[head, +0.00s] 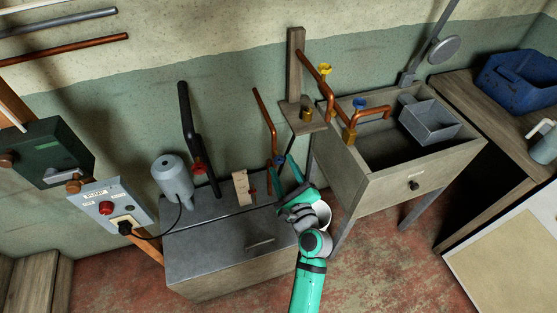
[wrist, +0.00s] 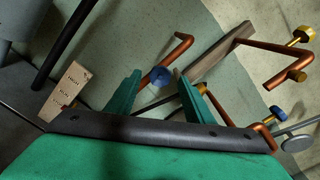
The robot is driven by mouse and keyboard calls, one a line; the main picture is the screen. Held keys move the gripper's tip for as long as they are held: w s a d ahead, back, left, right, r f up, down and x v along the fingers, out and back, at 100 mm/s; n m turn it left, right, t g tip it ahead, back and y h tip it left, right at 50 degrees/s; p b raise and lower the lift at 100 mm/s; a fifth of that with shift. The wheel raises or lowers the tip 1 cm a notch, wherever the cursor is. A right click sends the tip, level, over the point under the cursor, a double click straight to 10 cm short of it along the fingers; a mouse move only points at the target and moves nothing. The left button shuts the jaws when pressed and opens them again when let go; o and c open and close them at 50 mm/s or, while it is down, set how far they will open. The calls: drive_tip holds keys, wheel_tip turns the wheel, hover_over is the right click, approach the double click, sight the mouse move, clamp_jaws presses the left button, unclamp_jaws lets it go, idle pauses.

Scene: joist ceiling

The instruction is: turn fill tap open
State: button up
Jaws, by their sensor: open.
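A blue tap handle (wrist: 160,77) shows between my fingertips in the wrist view, on a copper pipe (wrist: 176,48) rising from the grey chest. In the head view this handle (head: 281,160) is small and partly hidden by my gripper (head: 283,170). My gripper is open, with its green fingers either side of the handle; I cannot tell whether they touch it. Another blue tap (head: 360,103) and a yellow tap (head: 325,69) sit on copper pipes by the sink. No readable label tells me which is the fill tap.
A grey chest (head: 215,235) bears a grey motor (head: 172,178), a black lever with a red valve (head: 198,168) and a small tagged block (head: 242,187). The sink cabinet (head: 345,170) stands right of my arm. A pump switch box (head: 108,207) is at left.

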sight(279, 162)
drive_tip(key=shift+x, duration=1.75)
drive_tip(key=shift+c, duration=0.3)
drive_tip(key=c, duration=1)
